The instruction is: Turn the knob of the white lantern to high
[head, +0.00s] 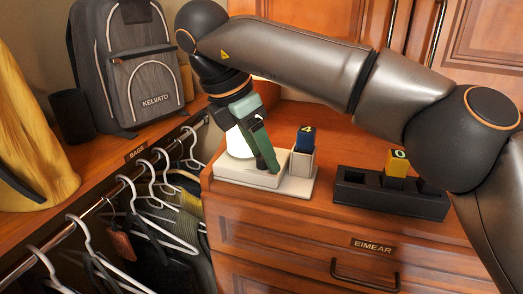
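The white lantern (239,145) is on the left of the wooden dresser top, partly covered by my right gripper. Its rounded pale body shows behind the gripper, over a low off-white base (247,178). My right gripper (264,157) reaches down from above at the front of the lantern, with a green finger slanting down close to the base. I cannot tell whether it touches. The knob is hidden or too small to make out, so its setting does not show. Whether the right gripper is open or shut is unclear. My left gripper is not in view.
A blue block marked 4 (305,139) stands in a pale holder right of the lantern. A black tray (388,196) holds a yellow block marked 0 (397,164). A grey backpack (135,75) stands on the left shelf, above hangers (155,190) on a rail.

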